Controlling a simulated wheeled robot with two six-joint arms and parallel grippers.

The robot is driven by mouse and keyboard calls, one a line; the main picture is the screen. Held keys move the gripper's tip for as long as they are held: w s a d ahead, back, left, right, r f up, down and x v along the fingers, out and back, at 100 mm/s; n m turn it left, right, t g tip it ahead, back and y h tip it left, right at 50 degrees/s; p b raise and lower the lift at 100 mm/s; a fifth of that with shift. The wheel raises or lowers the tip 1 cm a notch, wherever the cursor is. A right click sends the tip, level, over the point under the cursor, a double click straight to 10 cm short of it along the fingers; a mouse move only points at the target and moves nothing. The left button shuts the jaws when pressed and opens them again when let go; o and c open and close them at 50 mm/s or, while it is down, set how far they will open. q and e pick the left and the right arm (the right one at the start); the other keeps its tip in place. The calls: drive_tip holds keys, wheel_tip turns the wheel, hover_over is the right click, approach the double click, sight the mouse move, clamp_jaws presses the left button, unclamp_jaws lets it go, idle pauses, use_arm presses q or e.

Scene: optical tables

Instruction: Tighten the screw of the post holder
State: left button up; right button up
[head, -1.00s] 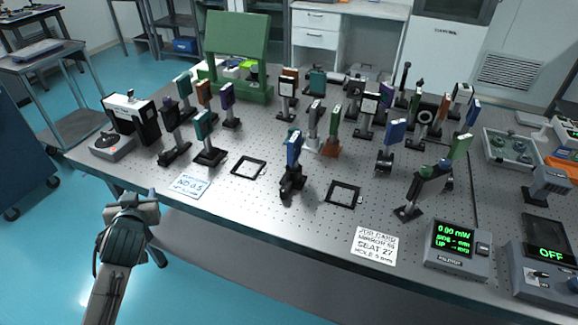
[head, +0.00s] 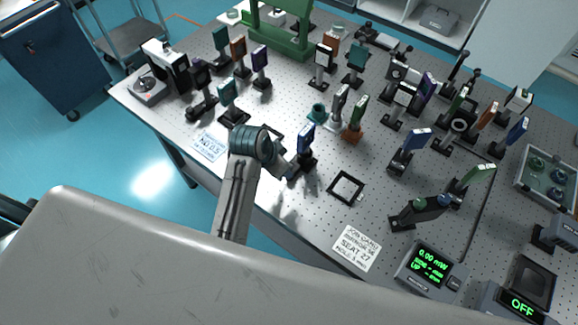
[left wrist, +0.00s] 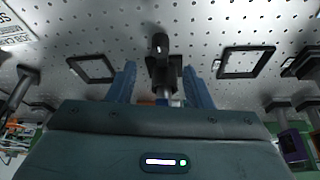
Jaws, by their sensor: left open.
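The post holder (head: 303,165) is black and carries a post with a blue optic (head: 305,138). It stands upright near the front edge of the table. In the left wrist view the black post holder (left wrist: 163,64) shows with a dark knob-like part (left wrist: 159,43) at its far end. My left gripper (head: 287,166) is beside the post holder, on its left. In the left wrist view the two blue fingers of my left gripper (left wrist: 162,84) are open, one on each side of the holder and post. I cannot tell whether they touch. My right gripper is not in view.
Square black frames lie either side of the holder, one at right (head: 347,187), one partly behind my arm. A blue-lettered card (head: 212,146), a seat card (head: 357,249) and a power meter (head: 429,267) line the front edge. Several mounted optics stand behind.

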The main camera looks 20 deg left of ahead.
use_arm(q)
drive_tip(key=p+x, duration=0.1)
drive_tip(key=x, duration=0.5)
drive_tip(key=shift+w+d, duration=0.2)
drive_tip(key=shift+w+f, duration=0.1)
drive_tip(key=shift+f, duration=0.45)
drive_tip(key=c, duration=1)
drive_tip(key=shift+n+y, duration=0.3)
drive_tip(key=shift+n, duration=0.4)
drive_tip(key=o, duration=1)
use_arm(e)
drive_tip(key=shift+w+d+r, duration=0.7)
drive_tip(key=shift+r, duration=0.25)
